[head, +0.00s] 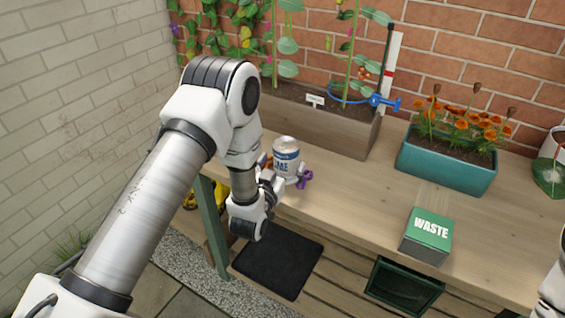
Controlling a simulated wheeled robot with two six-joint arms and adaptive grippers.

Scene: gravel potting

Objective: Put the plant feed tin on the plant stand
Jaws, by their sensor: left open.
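A tin (286,158) with a white and blue label stands upright at the left end of the wooden bench; its label is only partly legible, so I cannot tell if it is the plant feed tin. My left gripper (275,181) is open, low beside the tin on its near left side. Its fingers are small in view and partly hidden, and I cannot tell whether they touch the tin. I cannot pick out the plant stand with certainty. My right gripper is out of view.
A wooden planter (335,132) stands behind the tin, against the brick wall. A purple object (305,179) lies right of the tin. The bench's middle is clear.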

